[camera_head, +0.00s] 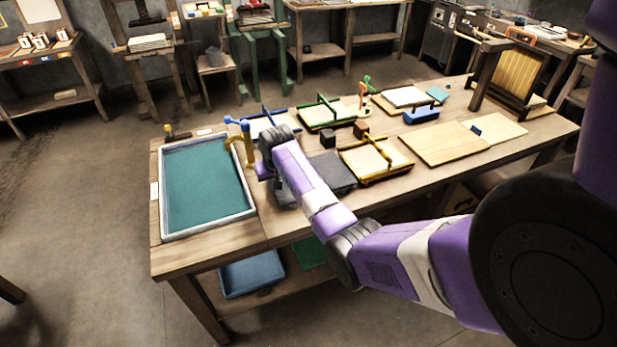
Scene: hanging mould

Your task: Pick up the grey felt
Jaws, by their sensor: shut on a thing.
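The grey felt (333,172) is a dark, flat sheet near the middle of the table. My arm crosses over it, so part of it is hidden; a grey part also shows to the left of the arm. My gripper (264,172) is low at the felt's left side, shut on what appears to be its edge. The fingertips are small and mostly hidden by my wrist, so the exact grip is unclear. I cannot tell whether the felt is clear of the table.
A vat of green liquid (247,190) stands left of my gripper. A yellow-barred frame (385,172) and small dark blocks (328,138) lie right. A wooden board (443,145) lies farther right.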

